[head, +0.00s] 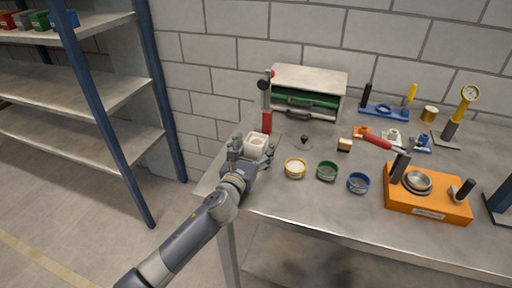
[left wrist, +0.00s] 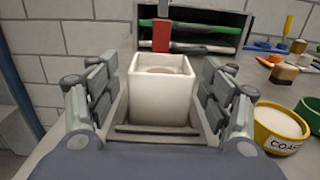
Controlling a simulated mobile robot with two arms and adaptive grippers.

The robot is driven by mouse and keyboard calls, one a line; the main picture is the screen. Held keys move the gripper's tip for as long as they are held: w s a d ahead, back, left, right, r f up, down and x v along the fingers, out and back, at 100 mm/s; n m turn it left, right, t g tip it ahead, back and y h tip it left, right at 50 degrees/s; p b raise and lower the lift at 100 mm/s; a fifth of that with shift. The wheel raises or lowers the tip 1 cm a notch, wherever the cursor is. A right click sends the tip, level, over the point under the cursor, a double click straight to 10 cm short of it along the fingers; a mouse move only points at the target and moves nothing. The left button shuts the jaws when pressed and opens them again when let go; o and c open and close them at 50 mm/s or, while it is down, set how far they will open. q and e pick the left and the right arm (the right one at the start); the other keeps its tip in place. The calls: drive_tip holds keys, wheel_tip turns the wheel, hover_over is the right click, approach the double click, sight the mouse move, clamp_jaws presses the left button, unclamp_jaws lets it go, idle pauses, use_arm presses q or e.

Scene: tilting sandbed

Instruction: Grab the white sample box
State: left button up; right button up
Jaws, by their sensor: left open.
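The white sample box (head: 257,143) stands near the left edge of the metal table, in front of the red block of an upright stand. It is an open-topped square box; in the left wrist view the box (left wrist: 161,88) sits upright between the fingers. My left gripper (head: 249,150) is open around it, with one finger on each side; in the left wrist view the gripper (left wrist: 160,100) shows small gaps at both sides of the box. The lower part of the box is hidden by my gripper in the head view. My right gripper is not in view.
The red-block stand (head: 267,120) and a grey drawer cabinet (head: 311,78) stand behind the box. A yellow bowl (head: 295,168), green bowl (head: 327,171) and blue bowl (head: 358,183) lie to the right, then an orange device (head: 428,205). A shelf rack (head: 75,90) stands left.

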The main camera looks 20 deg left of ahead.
use_arm(q)
drive_tip(key=shift+w, duration=1.05)
drive_tip(key=c, duration=1.3)
drive_tip(key=shift+r, duration=0.1)
